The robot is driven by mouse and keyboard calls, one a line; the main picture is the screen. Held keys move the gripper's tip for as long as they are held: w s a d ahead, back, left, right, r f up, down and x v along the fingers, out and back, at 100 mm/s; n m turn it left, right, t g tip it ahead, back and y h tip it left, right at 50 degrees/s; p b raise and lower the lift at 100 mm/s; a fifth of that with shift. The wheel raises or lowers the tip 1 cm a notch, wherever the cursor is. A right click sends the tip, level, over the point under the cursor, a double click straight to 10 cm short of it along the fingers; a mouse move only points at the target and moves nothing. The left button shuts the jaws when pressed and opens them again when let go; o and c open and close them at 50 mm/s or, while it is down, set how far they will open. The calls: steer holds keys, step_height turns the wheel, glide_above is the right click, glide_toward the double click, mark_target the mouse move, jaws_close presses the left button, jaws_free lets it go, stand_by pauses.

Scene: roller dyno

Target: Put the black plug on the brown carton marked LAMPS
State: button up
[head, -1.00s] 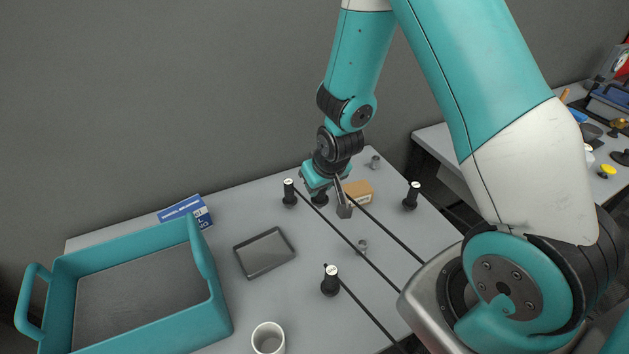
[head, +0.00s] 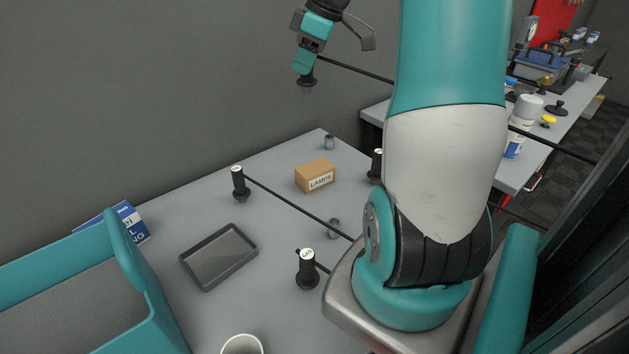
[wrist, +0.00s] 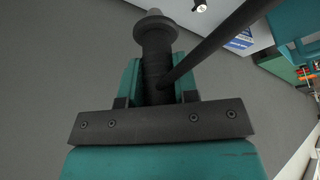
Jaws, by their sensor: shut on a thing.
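My gripper (head: 304,62) is raised well above the table near the back wall. It is shut on a black plug (head: 307,79), which hangs upright below it with its wide end down. In the wrist view the plug (wrist: 157,45) sits between the teal fingers, and a black hose (wrist: 215,48) runs from its side toward the upper right. The brown carton marked LAMPS (head: 315,176) stands on the table below, apart from the plug. Its top is bare.
Other black plugs with hoses stand on the table: one at the left (head: 240,185), one marked GAS (head: 307,268), and one partly behind my arm (head: 377,166). A grey tray (head: 218,257), a teal crate (head: 150,285), a white cup (head: 242,346) and small metal pieces are also there.

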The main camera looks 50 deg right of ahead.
steer(key=shift+s+d, duration=0.3)
steer(key=shift+s, duration=0.2)
step_height(320, 180, down, 19)
steer(key=shift+s+f, duration=0.1)
steer(key=shift+f, duration=0.1)
steer(key=shift+f, duration=0.15)
steer(key=o, duration=0.9)
steer(key=shift+o, duration=0.2)
